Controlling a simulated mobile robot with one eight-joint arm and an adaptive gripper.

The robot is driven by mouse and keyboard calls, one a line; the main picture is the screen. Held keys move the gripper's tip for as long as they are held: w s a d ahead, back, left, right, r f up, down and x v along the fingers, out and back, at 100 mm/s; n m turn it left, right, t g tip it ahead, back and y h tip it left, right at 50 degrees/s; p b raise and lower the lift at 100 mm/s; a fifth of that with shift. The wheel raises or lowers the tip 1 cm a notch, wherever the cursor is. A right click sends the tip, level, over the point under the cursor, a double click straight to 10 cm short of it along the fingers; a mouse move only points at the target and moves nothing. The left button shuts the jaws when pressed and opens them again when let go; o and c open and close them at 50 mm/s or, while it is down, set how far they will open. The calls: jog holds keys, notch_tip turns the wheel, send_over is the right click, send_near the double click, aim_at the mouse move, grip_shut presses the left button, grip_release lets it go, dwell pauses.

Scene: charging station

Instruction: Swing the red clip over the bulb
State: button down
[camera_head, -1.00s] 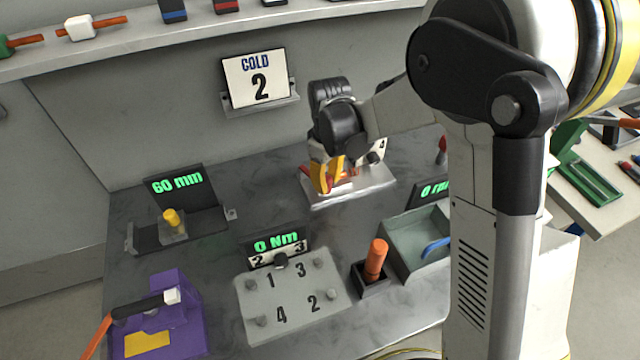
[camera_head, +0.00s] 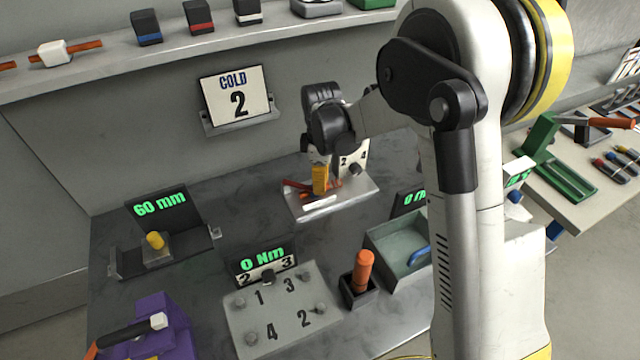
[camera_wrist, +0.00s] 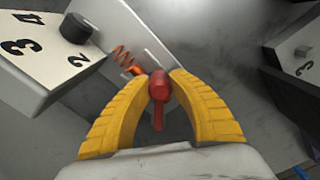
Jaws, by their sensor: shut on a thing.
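My gripper has yellow fingers (camera_wrist: 160,82); in the head view they reach down over a pale fixture plate (camera_head: 345,200). In the wrist view the fingertips are closed on the rounded end of the red clip (camera_wrist: 158,90), and its thin stem shows between them. In the head view a red part of the clip (camera_head: 296,184) shows left of the fingers. An orange spring (camera_wrist: 122,57) is beside the fingertips. A pale bar (camera_head: 320,203) lies on the plate in front of the fingers; I cannot tell whether it is the bulb. The fingers hide part of the fixture.
A white panel with a black dial (camera_wrist: 76,28) and numbers stands close to the gripper. A COLD 2 sign (camera_head: 237,97) is on the wall behind. A grey tray (camera_head: 385,255), an orange-handled tool (camera_head: 362,270) and a numbered bolt plate (camera_head: 285,310) are nearer.

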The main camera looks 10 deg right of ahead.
jog(key=c, duration=1.2)
grip_release()
jog(key=shift+d, duration=0.15)
jog(key=shift+o, duration=0.2)
notch_tip(320, 180, up, 12)
